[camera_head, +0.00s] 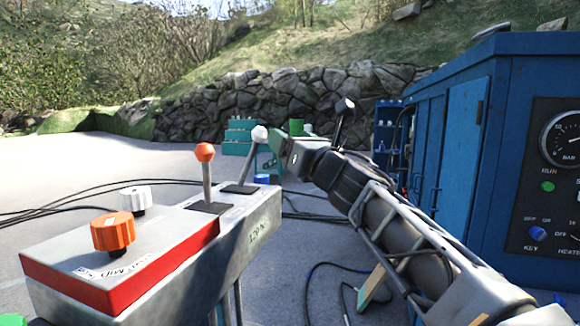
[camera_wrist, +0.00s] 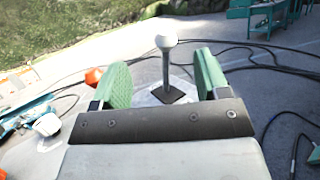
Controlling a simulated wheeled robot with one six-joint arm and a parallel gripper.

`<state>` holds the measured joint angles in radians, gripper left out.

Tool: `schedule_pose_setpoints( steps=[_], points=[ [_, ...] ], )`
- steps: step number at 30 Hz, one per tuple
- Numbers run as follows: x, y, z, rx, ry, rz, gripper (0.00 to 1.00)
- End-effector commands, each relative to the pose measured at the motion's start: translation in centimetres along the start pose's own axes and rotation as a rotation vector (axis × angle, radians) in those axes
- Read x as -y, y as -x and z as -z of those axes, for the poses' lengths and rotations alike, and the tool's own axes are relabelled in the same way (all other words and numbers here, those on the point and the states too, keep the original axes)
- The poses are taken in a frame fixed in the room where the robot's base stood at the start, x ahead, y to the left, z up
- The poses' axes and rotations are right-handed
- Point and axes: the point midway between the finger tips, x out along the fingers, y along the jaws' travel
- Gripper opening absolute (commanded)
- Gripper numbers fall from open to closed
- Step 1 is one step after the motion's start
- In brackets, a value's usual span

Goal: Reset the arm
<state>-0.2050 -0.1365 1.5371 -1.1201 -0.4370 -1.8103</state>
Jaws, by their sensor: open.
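My gripper (camera_head: 277,148) is at the end of my arm, right of the control box, with its green fingers close to the white-knobbed lever. In the wrist view my gripper (camera_wrist: 160,80) is open, and the white-knobbed lever (camera_wrist: 166,62) stands upright, seen between the two green fingers. I cannot tell how far the lever is from the fingers. In the head view the white-knobbed lever (camera_head: 247,160) leans right, beside an orange-knobbed lever (camera_head: 207,178). Nothing is held.
The grey control box (camera_head: 255,225) carries an orange dial (camera_head: 113,233) and a white dial (camera_head: 136,202). A blue cabinet (camera_head: 462,150) with a gauge stands at right. Black cables (camera_head: 75,196) lie on the ground. A stone wall (camera_head: 290,108) is behind.

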Motion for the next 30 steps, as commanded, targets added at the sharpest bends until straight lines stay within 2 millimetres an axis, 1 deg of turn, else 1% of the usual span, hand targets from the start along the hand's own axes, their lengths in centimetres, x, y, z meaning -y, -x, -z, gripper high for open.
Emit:
schedule_pose_setpoints(
  steps=[2, 3, 5, 8, 9, 11, 13, 14, 15, 17, 18, 19, 20, 21, 22, 23, 24, 26, 27, 30],
  points=[
    [0.5, 0.0, 0.1, -0.005, -0.083, 0.032, 0.69],
    [1.1, 0.0, 0.3, -0.005, -0.152, 0.063, 0.69],
    [2.3, 0.2, 1.1, -0.011, -0.293, 0.129, 0.69],
    [5.0, 1.1, 4.2, -0.024, -0.593, 0.29, 0.69],
    [6.1, 1.7, 5.6, -0.022, -0.722, 0.364, 0.69],
    [7.6, 3.1, 7.6, -0.008, -0.917, 0.488, 0.69],
    [9.2, 5.3, 10.1, 0.023, -1.151, 0.654, 0.69],
    [9.8, 6.5, 11.2, 0.043, -1.255, 0.733, 0.69],
    [10.6, 8.2, 12.7, 0.08, -1.393, 0.848, 0.69],
    [11.3, 11.3, 15.0, 0.156, -1.593, 1.032, 0.69],
    [11.4, 13.7, 16.4, 0.219, -1.718, 1.163, 0.69],
    [11.4, 15.5, 17.4, 0.273, -1.803, 1.264, 0.69],
    [11.2, 17.4, 18.4, 0.333, -1.883, 1.368, 0.69],
    [10.7, 19.9, 19.6, 0.419, -1.976, 1.505, 0.69],
    [10.1, 21.8, 20.3, 0.486, -2.034, 1.607, 0.69],
    [9.5, 23.6, 21.0, 0.555, -2.084, 1.706, 0.69],
    [8.5, 25.9, 21.6, 0.648, -2.134, 1.83, 0.69],
    [6.9, 29.0, 22.4, 0.775, -2.183, 2.003, 0.69],
    [5.8, 30.8, 22.6, -0.842, 2.176, -2.078, 0.69],
    [3.3, 34.1, 22.3, -0.856, 1.981, -2.033, 0.69]
  ],
)
